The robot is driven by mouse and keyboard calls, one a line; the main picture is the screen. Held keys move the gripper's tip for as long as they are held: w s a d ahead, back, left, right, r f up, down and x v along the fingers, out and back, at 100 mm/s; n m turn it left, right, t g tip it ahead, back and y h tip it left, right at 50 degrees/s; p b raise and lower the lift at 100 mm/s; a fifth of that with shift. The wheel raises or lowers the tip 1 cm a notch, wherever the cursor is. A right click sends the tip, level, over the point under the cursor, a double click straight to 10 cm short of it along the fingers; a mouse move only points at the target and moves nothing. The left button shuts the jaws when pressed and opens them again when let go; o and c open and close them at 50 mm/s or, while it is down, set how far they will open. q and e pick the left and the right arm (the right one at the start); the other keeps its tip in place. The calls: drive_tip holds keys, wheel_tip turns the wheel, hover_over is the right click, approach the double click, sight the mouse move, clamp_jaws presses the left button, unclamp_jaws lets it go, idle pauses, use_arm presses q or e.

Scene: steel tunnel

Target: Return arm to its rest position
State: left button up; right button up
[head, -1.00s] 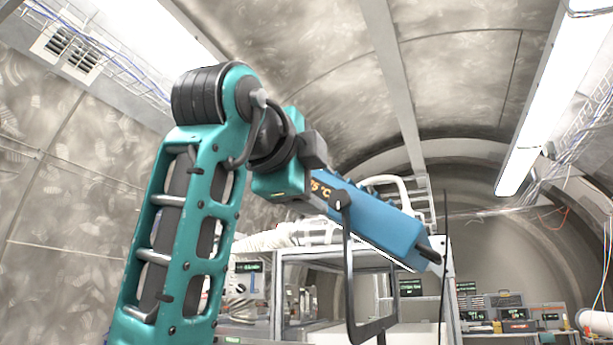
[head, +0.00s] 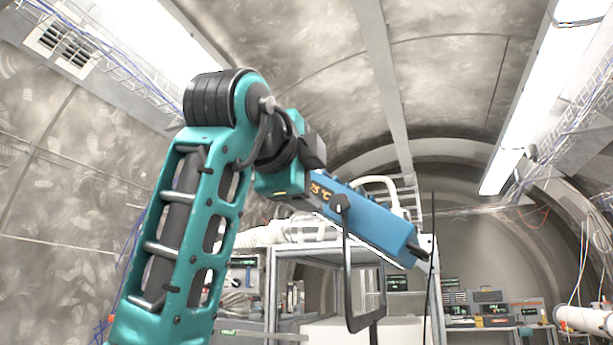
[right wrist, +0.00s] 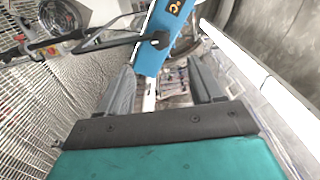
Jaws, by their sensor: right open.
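My right arm (head: 190,215), teal with black joints, rises from the bottom left and bends over near the top. Its right gripper (head: 312,200) points to the right and down at the left end of a blue box-shaped device. The right wrist view shows both grey fingers of this gripper (right wrist: 161,90) apart, with a gap between them. My left gripper is out of view.
A metal-framed cabinet (head: 272,290) with clear panels stands behind the arm. Benches with instruments (head: 490,310) line the far right. A long ceiling light (head: 535,100) runs along the right. The curved tunnel wall (head: 60,200) fills the left.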

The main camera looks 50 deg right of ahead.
idle(0.5)
